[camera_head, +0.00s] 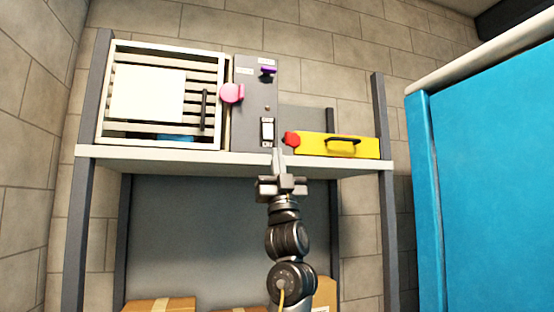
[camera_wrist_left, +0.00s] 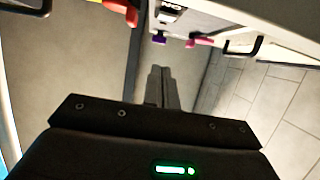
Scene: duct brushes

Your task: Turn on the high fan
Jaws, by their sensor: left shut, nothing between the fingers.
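A grey control panel (camera_head: 254,100) stands on the high shelf. It carries a white rocker switch (camera_head: 267,132) low down, a purple knob (camera_head: 268,70) near the top and a pink knob (camera_head: 232,93) at its left side. Left of it is a pale slatted box (camera_head: 112,100) with a black handle, which may be the fan housing. My left gripper (camera_head: 276,153) is shut and empty, pointing up just below the switch; contact cannot be told. In the left wrist view the closed fingers (camera_wrist_left: 160,72) appear apart from the switch (camera_wrist_left: 170,13). My right gripper is out of view.
The shelf edge (camera_head: 180,155) runs behind my left gripper. A yellow case (camera_head: 363,147) with a red knob (camera_head: 291,139) and black handle sits right of the panel. Cardboard boxes (camera_head: 160,304) are below. A large blue cabinet (camera_head: 490,170) fills the right.

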